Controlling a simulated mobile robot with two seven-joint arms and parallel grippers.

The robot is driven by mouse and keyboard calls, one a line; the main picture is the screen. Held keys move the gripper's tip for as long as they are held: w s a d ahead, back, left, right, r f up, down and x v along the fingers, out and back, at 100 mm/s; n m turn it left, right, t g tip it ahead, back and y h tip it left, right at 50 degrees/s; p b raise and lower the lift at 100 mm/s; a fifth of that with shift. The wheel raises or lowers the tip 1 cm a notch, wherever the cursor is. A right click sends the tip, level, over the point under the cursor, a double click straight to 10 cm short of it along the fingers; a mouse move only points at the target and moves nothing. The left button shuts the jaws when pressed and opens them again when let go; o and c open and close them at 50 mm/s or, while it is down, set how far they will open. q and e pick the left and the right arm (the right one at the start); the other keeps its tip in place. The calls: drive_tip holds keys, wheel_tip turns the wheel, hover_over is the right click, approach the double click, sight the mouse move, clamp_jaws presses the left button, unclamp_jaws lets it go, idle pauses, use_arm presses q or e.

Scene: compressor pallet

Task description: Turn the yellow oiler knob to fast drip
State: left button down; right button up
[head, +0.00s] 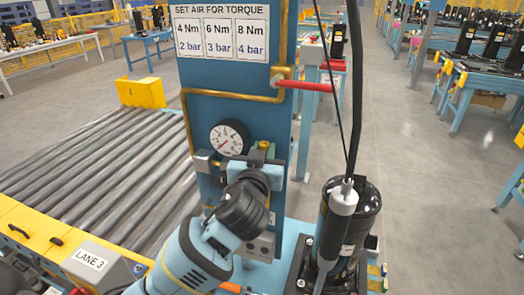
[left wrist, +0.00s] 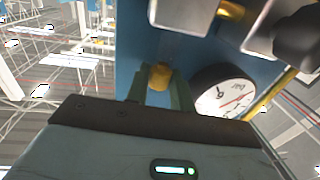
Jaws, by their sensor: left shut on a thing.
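The yellow oiler knob (head: 264,145) is on the blue panel, just right of the round gauge. In the left wrist view the knob (left wrist: 160,76) sits between my two greenish finger tips. My left gripper (head: 262,153) reaches up to it from below and is shut on it. The gripper body hides much of the fittings below the knob. No marking for fast drip can be read in either view. My right gripper is not in view.
The gauge (head: 229,137) is close to the left of my gripper; a red-handled lever (head: 305,86) sticks out above right. A black compressor (head: 366,215) with a hanging grey-and-black tool (head: 341,205) stands to the right. A roller conveyor (head: 90,170) lies left.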

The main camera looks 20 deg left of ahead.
use_arm(q)
drive_tip(key=shift+d+n+g+y, duration=0.15)
drive_tip(key=shift+n+g+y, duration=0.15)
drive_tip(key=shift+n+y, duration=1)
drive_tip(key=shift+m+y, duration=0.3)
drive_tip(key=c, duration=1.5)
unclamp_jaws()
drive_tip(key=v, duration=0.7)
drive_tip(key=shift+s+b, duration=0.4)
drive_tip(key=shift+d, duration=0.1)
